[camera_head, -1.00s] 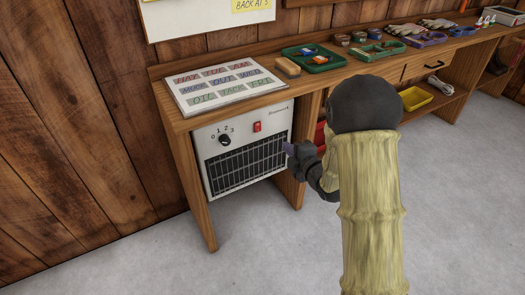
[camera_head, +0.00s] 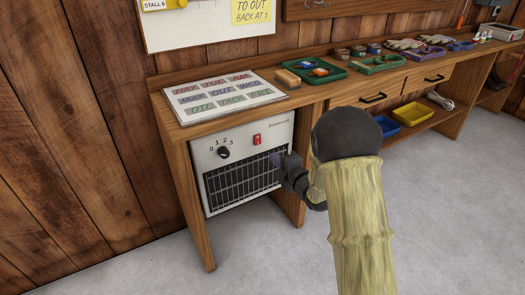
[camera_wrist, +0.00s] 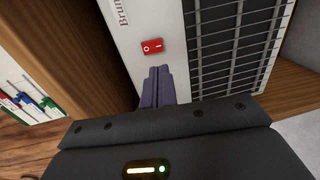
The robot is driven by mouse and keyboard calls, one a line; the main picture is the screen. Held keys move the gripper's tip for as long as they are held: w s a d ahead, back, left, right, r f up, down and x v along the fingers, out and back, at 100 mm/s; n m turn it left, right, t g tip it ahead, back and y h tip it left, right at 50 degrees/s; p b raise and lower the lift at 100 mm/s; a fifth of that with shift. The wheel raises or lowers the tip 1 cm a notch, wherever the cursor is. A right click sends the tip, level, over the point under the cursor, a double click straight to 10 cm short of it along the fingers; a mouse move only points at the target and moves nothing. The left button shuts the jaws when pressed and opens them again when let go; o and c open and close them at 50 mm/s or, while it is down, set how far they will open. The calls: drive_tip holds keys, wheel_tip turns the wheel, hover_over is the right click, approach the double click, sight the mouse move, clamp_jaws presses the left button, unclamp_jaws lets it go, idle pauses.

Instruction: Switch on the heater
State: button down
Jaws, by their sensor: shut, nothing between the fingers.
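The heater (camera_head: 238,165) is a white box under the left end of the wooden bench. Its front has a black grille, a black dial (camera_head: 223,152) marked 0 to 3, and a red rocker switch (camera_head: 257,139). The switch also shows in the wrist view (camera_wrist: 152,46), with a circle mark and a line mark. My gripper (camera_head: 277,160) is in front of the grille, to the lower right of the switch. In the wrist view its purple fingers (camera_wrist: 158,74) are together and empty, their tips just beside the switch. I cannot tell whether they touch the heater.
The wooden bench top (camera_head: 310,92) overhangs the heater, and a bench leg panel (camera_head: 290,205) stands right of it. A label board (camera_head: 225,97), a green tray (camera_head: 320,72) and other tack lie on top. The grey floor in front is clear.

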sight(258, 144)
drive_tip(key=b+x, duration=0.3)
drive_tip(key=x, duration=0.5)
drive_tip(key=shift+f, duration=0.1)
drive_tip(key=shift+w+a, duration=0.35)
drive_tip(key=shift+w, duration=0.1)
drive_tip(key=shift+b, duration=0.4)
drive_tip(key=shift+w+f+b, duration=0.1)
drive_tip(key=shift+f+b, duration=0.05)
drive_tip(key=shift+b, duration=0.15)
